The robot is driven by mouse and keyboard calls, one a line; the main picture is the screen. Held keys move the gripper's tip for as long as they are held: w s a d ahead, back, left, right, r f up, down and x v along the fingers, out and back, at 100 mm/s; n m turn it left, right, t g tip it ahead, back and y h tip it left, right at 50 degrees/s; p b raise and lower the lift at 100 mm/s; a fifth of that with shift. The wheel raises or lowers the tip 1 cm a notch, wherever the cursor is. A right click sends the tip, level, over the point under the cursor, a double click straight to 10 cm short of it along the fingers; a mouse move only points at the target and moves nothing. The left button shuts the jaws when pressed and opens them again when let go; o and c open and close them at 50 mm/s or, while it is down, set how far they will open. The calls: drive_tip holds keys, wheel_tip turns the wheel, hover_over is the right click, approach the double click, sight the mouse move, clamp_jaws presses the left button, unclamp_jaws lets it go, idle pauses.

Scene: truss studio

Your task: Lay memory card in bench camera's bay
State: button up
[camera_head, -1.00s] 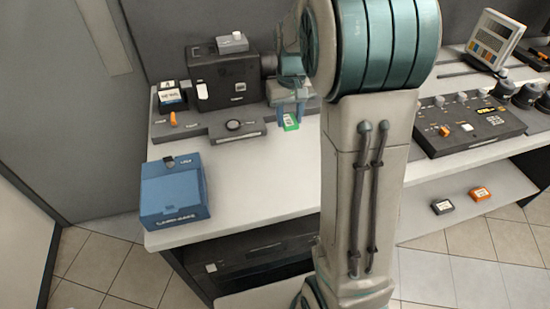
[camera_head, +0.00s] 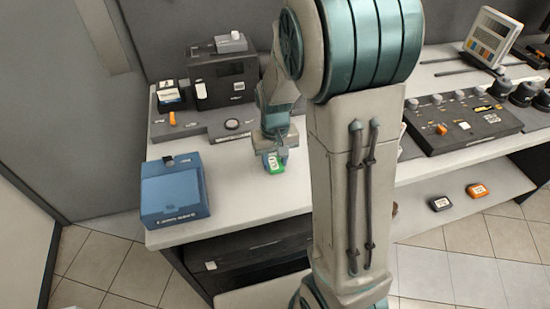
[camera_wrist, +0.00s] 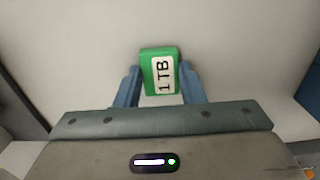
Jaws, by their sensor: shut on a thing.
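The memory card (camera_wrist: 161,73) is green with a white "1 TB" label. My gripper (camera_wrist: 161,88) is shut on it, with one blue finger on each side in the wrist view. The card (camera_head: 274,164) also shows in the head view, below my gripper (camera_head: 273,152), over the white bench top right of the blue box. I cannot tell how high it is above the bench. The bench camera (camera_head: 223,78) is a dark boxy body at the back of the bench, behind and left of my gripper. I cannot make out its bay clearly.
A blue box (camera_head: 174,195) stands at the bench's front left. A grey plinth (camera_head: 200,128) with an orange lever and a round dial lies before the camera. A control panel (camera_head: 465,128) is on the right. The white bench top (camera_head: 240,190) is clear in front.

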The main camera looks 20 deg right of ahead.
drive_tip(key=shift+f, duration=0.1)
drive_tip(key=o, duration=1)
